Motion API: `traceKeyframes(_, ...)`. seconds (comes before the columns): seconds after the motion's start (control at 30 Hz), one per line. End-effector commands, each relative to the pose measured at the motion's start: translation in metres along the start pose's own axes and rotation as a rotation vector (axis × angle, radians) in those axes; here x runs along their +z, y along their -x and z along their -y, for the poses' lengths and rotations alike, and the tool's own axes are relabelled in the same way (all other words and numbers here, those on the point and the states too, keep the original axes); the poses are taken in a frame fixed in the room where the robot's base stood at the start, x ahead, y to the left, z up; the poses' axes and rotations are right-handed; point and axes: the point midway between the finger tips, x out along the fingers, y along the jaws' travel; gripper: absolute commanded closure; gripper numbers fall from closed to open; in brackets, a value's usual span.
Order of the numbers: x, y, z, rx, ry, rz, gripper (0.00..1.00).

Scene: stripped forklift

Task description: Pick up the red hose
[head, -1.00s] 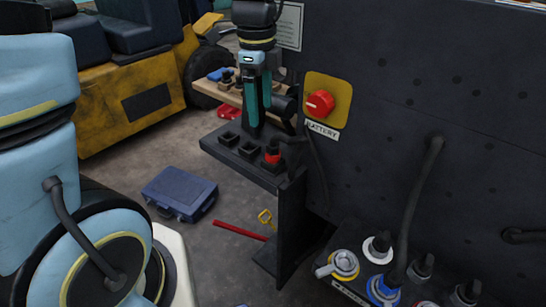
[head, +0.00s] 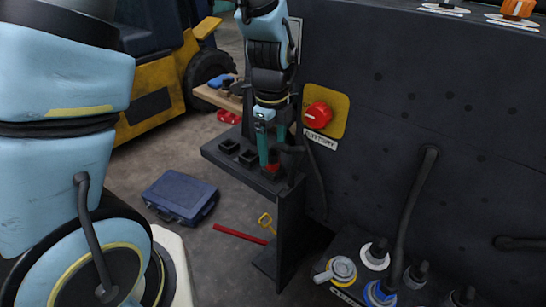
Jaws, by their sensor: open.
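A dark hose end with a red collar (head: 271,168) stands in a socket at the right end of the black shelf (head: 222,152). Its black hose (head: 292,149) bends away to the right toward the panel. This is the only hose showing red. My gripper (head: 271,157) points down right over the red collar, with its teal fingers open. The fingertips are at or very near the collar; I cannot tell whether they touch it. The fingers partly hide the hose end.
Empty square sockets (head: 229,147) lie left on the shelf. The dark panel with a red battery knob (head: 317,115) rises close on the right. A blue case (head: 181,196) and red bar (head: 239,234) lie on the floor. Capped connectors (head: 376,254) sit below right.

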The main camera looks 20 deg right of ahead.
Motion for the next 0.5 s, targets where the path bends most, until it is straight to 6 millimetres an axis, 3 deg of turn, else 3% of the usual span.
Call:
traceKeyframes(0.2, 0.000, -0.018, 0.000, 0.001, 0.001, -0.001, 0.20)
traceKeyframes(0.43, 0.000, -0.019, 0.000, -0.001, 0.001, -0.001, 0.20)
traceKeyframes(0.5, 0.000, -0.019, 0.000, -0.001, 0.001, -0.001, 0.27)
